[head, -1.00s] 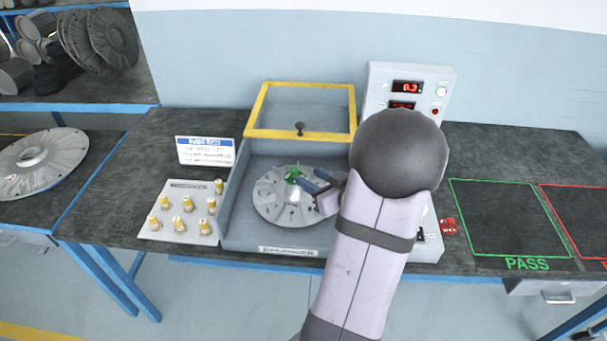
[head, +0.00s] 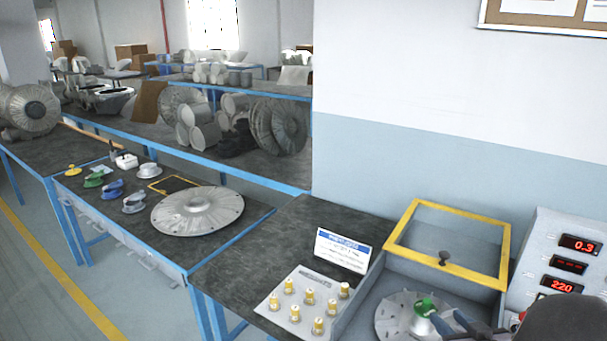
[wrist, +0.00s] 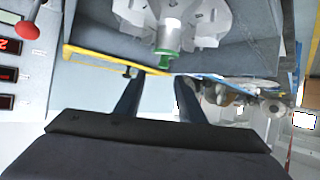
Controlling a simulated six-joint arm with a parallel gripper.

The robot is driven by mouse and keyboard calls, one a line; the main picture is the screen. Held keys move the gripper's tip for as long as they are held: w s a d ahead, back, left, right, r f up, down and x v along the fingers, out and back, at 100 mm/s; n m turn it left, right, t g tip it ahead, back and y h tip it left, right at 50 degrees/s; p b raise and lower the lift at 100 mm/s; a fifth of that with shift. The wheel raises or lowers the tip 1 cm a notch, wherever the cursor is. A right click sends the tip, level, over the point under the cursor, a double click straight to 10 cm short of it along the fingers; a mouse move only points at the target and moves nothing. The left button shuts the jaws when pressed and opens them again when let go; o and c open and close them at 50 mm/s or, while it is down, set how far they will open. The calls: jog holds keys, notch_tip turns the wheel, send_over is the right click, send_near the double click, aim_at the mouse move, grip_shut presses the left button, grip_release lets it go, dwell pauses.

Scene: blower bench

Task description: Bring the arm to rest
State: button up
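My gripper (head: 468,324) is at the lower right of the head view, beside the grey finned disc (head: 392,318) in the open test box. In the wrist view, the two fingers of my gripper (wrist: 162,84) stand apart with nothing between them. The disc (wrist: 207,22) and its silver hub with a green part (wrist: 166,58) show just beyond the fingertips. The green part (head: 427,306) also shows in the head view. I cannot tell whether a finger touches it. The rest of my arm is mostly cut off by the frame.
The yellow-framed clear lid (head: 455,243) stands raised behind the disc. A display panel (head: 562,262) is close on the right. A plate with several brass-coloured weights (head: 308,298) and a sign (head: 342,250) lie left.

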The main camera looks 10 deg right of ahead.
jog(key=a+m+g+h+p, duration=0.1)
jog(key=a+g+p, duration=0.4)
jog(key=a, duration=0.4)
jog(key=s+a+f+n+g+y+b, duration=0.1)
jog(key=s+a+f+g+b, duration=0.2)
jog(key=s+a, duration=0.3)
jog(key=s+a+f+n+g+y+b, duration=0.1)
jog(key=s+a, duration=0.5)
jog(key=a, duration=0.7)
jog(key=shift+s+f+n+g+y+b, duration=0.25)
jog(key=shift+f+g+y+b, duration=0.35)
jog(key=shift+f+g+b, duration=0.8)
jog(key=shift+f+g+p, duration=0.25)
jog(key=shift+g+p, duration=0.1)
jog(key=shift+g, duration=0.05)
